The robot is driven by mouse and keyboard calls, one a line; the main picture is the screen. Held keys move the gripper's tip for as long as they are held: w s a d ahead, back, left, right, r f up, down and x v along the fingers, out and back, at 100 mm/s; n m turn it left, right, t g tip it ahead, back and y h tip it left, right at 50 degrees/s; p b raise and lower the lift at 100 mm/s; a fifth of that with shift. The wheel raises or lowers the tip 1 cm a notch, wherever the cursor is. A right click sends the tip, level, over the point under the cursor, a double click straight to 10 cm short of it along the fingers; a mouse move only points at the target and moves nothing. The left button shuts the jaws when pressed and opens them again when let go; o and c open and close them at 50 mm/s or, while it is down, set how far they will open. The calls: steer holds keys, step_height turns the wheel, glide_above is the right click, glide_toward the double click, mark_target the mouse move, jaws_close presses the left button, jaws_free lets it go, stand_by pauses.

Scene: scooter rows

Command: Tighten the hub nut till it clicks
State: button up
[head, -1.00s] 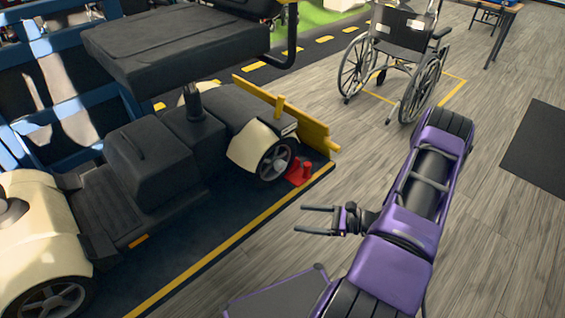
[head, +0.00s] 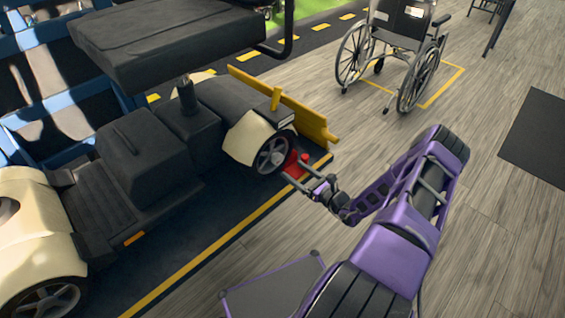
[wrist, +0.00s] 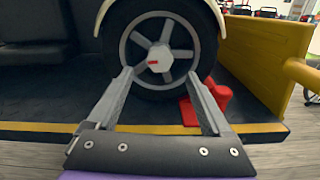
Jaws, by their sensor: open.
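The hub nut (wrist: 153,66) is a pale cap with a short red mark at the centre of the spoked wheel (wrist: 180,36). In the head view the scooter's wheel (head: 273,155) sits under a cream fender, and the nut is too small to make out clearly. My gripper (head: 293,172) is open and points at the wheel from its right. In the wrist view my gripper (wrist: 158,76) has its fingers spread to either side below the nut, with nothing between them. Whether the fingertips touch the wheel cannot be told.
A red chock (wrist: 205,103) stands beside the wheel at the right. A yellow barrier (head: 285,105) runs behind it. The scooter stands on a dark mat with a yellow edge (head: 215,245). A wheelchair (head: 395,50) stands at the back right.

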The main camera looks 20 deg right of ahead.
mark_target(280, 160)
steer(key=x, duration=0.6)
steer(key=shift+w+a, duration=0.1)
steer(key=shift+w, duration=0.2)
jaws_close()
steer(key=shift+m+b, duration=0.3)
steer(key=shift+m, duration=0.1)
